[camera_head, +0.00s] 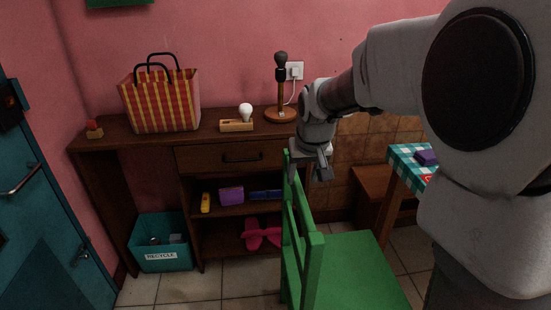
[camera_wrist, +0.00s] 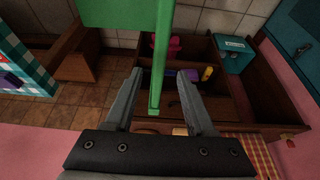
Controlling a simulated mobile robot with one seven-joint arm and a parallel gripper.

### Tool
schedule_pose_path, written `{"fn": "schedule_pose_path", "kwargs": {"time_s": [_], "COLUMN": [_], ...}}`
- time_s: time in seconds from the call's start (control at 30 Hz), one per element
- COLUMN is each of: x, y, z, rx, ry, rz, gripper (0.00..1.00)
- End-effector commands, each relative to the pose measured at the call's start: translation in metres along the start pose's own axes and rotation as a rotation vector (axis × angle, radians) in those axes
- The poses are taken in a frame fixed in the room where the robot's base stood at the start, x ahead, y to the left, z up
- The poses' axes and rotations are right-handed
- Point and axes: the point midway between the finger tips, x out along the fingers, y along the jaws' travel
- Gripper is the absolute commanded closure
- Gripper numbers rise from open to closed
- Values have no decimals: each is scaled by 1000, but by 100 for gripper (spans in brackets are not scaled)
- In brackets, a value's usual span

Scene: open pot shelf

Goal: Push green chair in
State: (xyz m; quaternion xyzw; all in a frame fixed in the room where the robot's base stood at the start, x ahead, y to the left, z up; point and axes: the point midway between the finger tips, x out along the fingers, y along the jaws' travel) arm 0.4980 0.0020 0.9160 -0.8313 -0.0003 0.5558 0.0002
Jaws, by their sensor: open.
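The green chair (camera_head: 355,270) stands upright at the lower middle of the head view, its slatted back toward the left and its seat to the right. My gripper (camera_head: 310,168) is at the top of the chair back, pointing down. In the wrist view my gripper (camera_wrist: 160,73) is open, with one finger on each side of the top of the green chair (camera_wrist: 164,50). I cannot tell whether either finger touches it. The table with a teal checked cloth (camera_head: 402,158) is at the right, partly hidden by my arm.
A wooden desk (camera_head: 230,160) stands behind the chair, with a striped bag (camera_head: 160,100), a lamp-like stand (camera_head: 281,90) and a bulb (camera_head: 246,112) on top. A teal recycle bin (camera_head: 160,243) is below. A wooden bench (camera_head: 372,185) is near the table. Tiled floor shows at the front left.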

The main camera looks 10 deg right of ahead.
Motion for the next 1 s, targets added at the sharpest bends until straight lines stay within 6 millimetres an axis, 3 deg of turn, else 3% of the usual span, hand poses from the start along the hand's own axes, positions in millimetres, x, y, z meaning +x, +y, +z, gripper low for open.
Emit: {"fn": "schedule_pose_path", "kwargs": {"time_s": [0.1,0.3,0.5,0.8,0.83,1.0], "x": [31,64,79,81,81,81], "y": [0,0,0,0,0,0], "z": [2,1,0,0,0,0], "rx": [0,0,0,0,0,0], "ry": [-4,-2,1,1,1,1], "rz": [0,0,0,0,0,0], "gripper": [45,45,45,45,47,77]}}
